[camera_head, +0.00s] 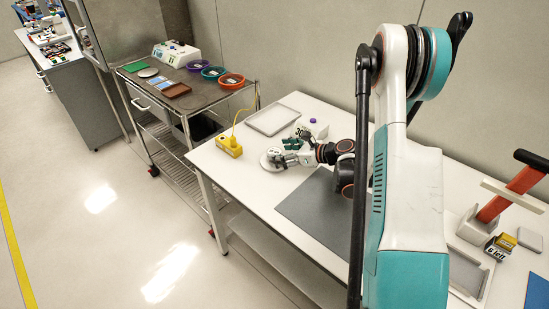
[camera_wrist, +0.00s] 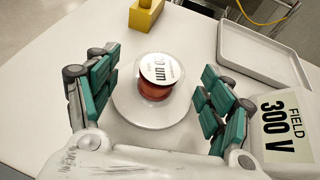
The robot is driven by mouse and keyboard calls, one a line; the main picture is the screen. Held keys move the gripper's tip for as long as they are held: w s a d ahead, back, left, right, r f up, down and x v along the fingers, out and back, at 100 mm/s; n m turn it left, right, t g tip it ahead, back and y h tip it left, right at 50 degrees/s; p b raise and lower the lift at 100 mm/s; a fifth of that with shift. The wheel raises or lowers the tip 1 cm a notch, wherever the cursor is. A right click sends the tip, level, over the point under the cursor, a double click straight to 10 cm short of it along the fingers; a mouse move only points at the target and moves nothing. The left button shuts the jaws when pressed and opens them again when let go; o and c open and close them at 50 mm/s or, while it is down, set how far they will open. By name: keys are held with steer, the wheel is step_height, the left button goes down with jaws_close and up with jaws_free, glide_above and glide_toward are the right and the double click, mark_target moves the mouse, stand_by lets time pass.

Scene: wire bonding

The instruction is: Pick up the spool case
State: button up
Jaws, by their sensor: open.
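The spool case (camera_wrist: 150,117) appears as a round whitish disc on the white table, with a red-orange wire spool (camera_wrist: 155,90) standing upright on or in it. The spool has a white label on top, partly readable as "0 um". In the head view the spool case (camera_head: 268,163) is a pale round shape near the table's left part, partly behind my gripper. My gripper (camera_wrist: 160,82) is open, its green-padded fingers on either side of the spool and case. Gaps show between the fingers and the spool. It also shows in the head view (camera_head: 288,152).
A "FIELD 300 V" box (camera_wrist: 288,128) stands close by my right finger. An empty grey tray (camera_wrist: 262,55) and a yellow block (camera_wrist: 145,15) with a cord lie beyond. A grey mat (camera_head: 315,205) covers the table's middle. A cart (camera_head: 185,85) with bowls stands at left.

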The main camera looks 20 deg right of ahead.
mark_target(274, 151)
steer(key=b+x, duration=0.1)
steer(key=x, duration=0.2)
steer(key=shift+w+a+f, duration=0.1)
steer(key=shift+w+f, duration=0.1)
steer(key=shift+w, duration=0.1)
steer(key=c, duration=1.3)
steer(key=shift+r, duration=0.2)
